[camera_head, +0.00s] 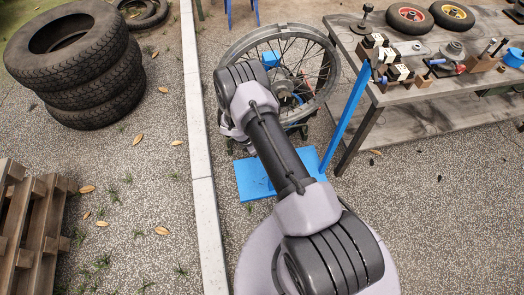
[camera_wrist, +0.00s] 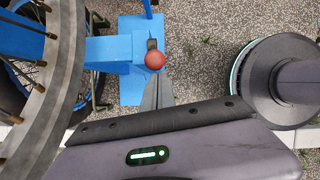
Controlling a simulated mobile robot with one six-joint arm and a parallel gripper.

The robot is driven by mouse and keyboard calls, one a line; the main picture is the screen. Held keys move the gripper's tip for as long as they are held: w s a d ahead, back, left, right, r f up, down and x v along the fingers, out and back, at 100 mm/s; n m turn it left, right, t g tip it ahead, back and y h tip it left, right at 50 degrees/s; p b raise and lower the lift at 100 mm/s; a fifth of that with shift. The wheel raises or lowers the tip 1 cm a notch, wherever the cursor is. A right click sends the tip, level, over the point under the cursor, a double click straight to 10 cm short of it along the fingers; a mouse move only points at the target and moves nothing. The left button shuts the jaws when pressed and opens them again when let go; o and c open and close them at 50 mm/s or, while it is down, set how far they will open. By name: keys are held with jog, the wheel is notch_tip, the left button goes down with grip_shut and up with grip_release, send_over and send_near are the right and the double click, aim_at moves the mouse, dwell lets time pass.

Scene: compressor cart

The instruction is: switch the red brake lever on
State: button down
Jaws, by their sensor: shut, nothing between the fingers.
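The red brake lever shows in the wrist view as a round red knob (camera_wrist: 155,60) on a short dark stem, set on a blue stand (camera_wrist: 108,50). My gripper (camera_wrist: 159,80) is shut and empty, its narrow grey fingers pointing up the picture with the tips just below the knob. I cannot tell whether the tips touch it. The spoked wheel (camera_wrist: 68,80) stands to the left of the knob. In the head view my arm hides the lever and my gripper; the wheel (camera_head: 326,88) and the blue base plate (camera_head: 253,182) show behind the arm.
A workbench (camera_head: 425,92) at the right of the head view carries small wheels, blocks and tools. A blue post (camera_head: 345,115) stands beside its near leg. Stacked tyres (camera_head: 75,75) and a wooden pallet (camera_head: 35,235) are left of a pale kerb (camera_head: 203,180). Gravel between is open.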

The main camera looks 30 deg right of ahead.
jog(key=shift+y, duration=0.8)
jog(key=d+r, duration=0.1)
jog(key=s+d+r+p, duration=0.1)
jog(key=d, duration=0.1)
jog(key=d+r+p, duration=0.1)
jog(key=shift+s+d, duration=0.2)
jog(key=shift+d, duration=0.2)
jog(key=s+d+b, duration=0.1)
jog(key=s+d, duration=0.1)
jog(key=d, duration=0.6)
jog(key=shift+s+f, duration=0.2)
jog(key=shift+f, duration=0.15)
jog(key=shift+s+d+f, duration=0.1)
jog(key=shift+s+d, duration=0.1)
jog(key=shift+d, duration=0.05)
notch_tip(320, 180, up, 11)
jog(key=s+d+p, duration=0.1)
jog(key=d+p, duration=0.1)
jog(key=p, duration=0.3)
jog(key=shift+s+d+r, duration=0.2)
jog(key=shift+s+d, duration=0.15)
jog(key=shift+d, duration=0.05)
